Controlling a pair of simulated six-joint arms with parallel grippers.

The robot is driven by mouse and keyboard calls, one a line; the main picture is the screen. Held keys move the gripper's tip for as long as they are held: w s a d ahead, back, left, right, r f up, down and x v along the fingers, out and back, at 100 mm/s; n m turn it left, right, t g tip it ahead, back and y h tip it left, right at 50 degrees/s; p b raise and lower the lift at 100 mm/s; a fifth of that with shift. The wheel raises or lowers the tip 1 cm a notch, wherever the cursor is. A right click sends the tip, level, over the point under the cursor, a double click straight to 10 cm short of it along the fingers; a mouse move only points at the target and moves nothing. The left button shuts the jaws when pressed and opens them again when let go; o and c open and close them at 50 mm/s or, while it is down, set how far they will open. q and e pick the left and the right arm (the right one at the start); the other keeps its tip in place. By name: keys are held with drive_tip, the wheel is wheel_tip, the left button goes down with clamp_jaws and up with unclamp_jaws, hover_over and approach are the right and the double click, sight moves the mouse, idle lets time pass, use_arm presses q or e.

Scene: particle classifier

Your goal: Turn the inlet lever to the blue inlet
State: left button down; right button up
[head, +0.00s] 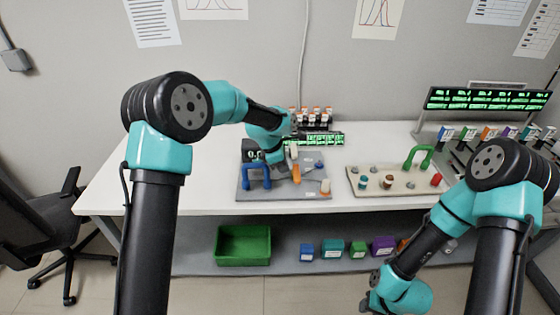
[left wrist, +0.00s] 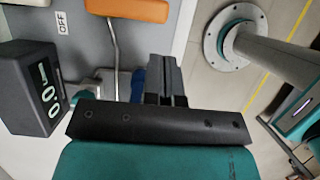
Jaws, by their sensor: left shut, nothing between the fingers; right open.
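On the grey board (head: 285,188) stand a blue arch (head: 257,174) at its left and an orange handle (head: 296,172) near its middle. In the left wrist view an orange block (left wrist: 127,9) sits at the top, with a thin bent metal rod (left wrist: 113,45) below it and an "OFF" label beside it. I cannot tell surely which part is the inlet lever. My left gripper (head: 282,165) is shut and empty over the board, its fingers (left wrist: 167,72) beside a blue part (left wrist: 137,85) partly hidden by them. My right gripper (head: 366,303) is open, low in front of the table, partly out of view.
A dark digital display (left wrist: 38,90) is close to my left gripper. A beige board (head: 395,183) with a green arch (head: 418,157) and small bottles lies to the right. A green bin (head: 243,246) and several coloured boxes are on the lower shelf. The tabletop's left end is clear.

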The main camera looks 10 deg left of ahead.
sight(297, 175)
use_arm(q)
drive_tip(key=x, duration=0.5)
drive_tip(key=shift+f, duration=0.15)
drive_tip(key=shift+d, duration=0.1)
